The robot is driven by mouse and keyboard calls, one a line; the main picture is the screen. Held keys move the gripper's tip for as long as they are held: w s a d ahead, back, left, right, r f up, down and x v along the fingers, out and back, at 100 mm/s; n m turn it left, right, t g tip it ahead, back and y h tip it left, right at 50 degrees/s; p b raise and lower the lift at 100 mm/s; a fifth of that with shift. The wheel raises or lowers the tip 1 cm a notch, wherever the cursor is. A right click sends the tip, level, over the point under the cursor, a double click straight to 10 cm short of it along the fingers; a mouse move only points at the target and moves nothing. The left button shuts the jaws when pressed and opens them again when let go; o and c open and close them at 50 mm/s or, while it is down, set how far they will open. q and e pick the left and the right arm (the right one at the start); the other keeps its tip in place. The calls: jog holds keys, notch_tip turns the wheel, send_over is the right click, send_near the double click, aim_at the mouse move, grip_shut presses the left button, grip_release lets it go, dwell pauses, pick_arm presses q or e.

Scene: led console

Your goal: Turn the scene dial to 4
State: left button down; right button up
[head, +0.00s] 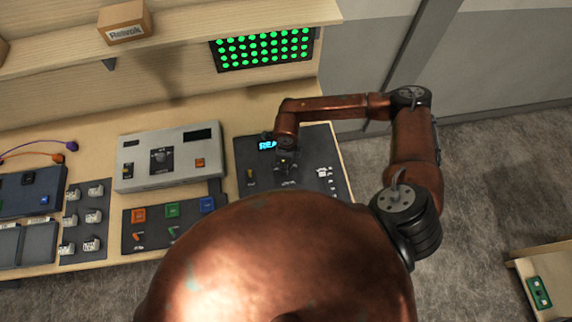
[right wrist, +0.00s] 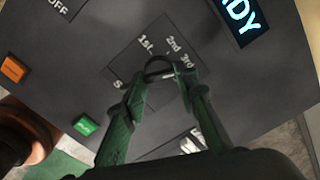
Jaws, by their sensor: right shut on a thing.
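The dark console panel (head: 243,157) with a lit blue display (head: 267,145) stands at the right end of the desk in the head view. In the right wrist view, a dark round dial (right wrist: 159,66) sits on it, with "1st", "2nd" and "3rd" printed beside it; other labels are hidden or cut off. My right gripper (right wrist: 160,88) is shut on the dial, one finger on each side. In the head view the right gripper (head: 285,160) is small and dark over this panel, and the dial's setting cannot be read. My left gripper is not in view.
A grey console (head: 185,176) with another dial (head: 160,158) stands to the left. A button panel (head: 155,228) lies in front of it. My copper-coloured body covers the lower middle.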

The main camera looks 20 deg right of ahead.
jog(key=shift+c, duration=1.1)
jog(key=shift+m, duration=0.3)
jog(key=m+b, duration=0.3)
jog(key=m, duration=0.1)
jog(key=shift+f, duration=0.1)
jog(key=m+b, duration=0.2)
jog(key=m, duration=0.1)
jog(key=shift+m+b, duration=0.5)
jog(key=shift+m, duration=0.7)
jog(key=shift+a, duration=0.1)
jog(key=o, duration=1.2)
jog(key=shift+c, duration=0.2)
